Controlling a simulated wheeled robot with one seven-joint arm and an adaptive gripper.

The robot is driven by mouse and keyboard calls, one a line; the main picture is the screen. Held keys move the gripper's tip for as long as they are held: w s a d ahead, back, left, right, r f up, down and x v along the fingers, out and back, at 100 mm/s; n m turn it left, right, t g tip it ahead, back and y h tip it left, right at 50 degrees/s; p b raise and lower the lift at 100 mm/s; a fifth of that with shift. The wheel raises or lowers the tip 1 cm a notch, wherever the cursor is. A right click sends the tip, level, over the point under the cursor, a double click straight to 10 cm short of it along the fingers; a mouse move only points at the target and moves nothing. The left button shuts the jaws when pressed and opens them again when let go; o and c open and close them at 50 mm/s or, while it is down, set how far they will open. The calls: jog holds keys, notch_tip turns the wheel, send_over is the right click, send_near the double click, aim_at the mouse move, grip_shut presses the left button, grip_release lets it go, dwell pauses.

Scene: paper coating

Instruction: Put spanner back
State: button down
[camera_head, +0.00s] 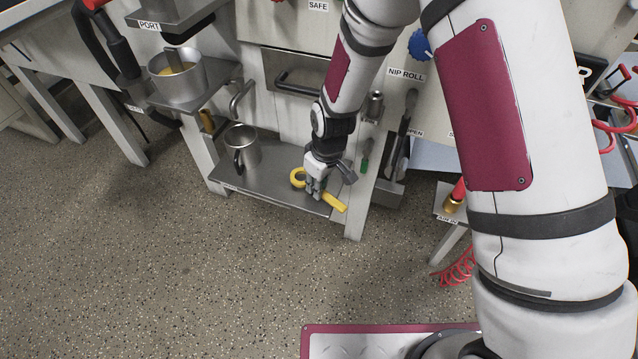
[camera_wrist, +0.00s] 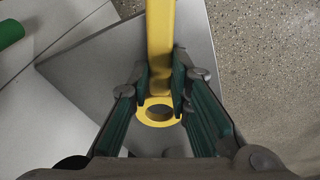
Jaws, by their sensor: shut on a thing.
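The spanner (camera_head: 331,201) is yellow, with a ring at its left end and a straight handle pointing right and towards the front. My gripper (camera_head: 315,187) is shut on it between the ring and the handle. The spanner is at or just above the grey metal shelf (camera_head: 270,188); I cannot tell whether it touches. In the wrist view, the spanner (camera_wrist: 160,45) runs up from between the fingers (camera_wrist: 160,88), with its ring nearest the camera. The fingers hide part of its sides.
A metal mug (camera_head: 241,150) stands on the shelf to the left of my gripper. A pot (camera_head: 178,78) sits on a higher bracket. A green-handled tool (camera_head: 364,156) hangs at the right post. The speckled floor (camera_head: 200,270) in front is clear.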

jog(key=shift+f+b, duration=0.35)
jog(key=shift+f, duration=0.15)
jog(key=c, duration=1.4)
grip_release()
jog(key=shift+r, duration=0.15)
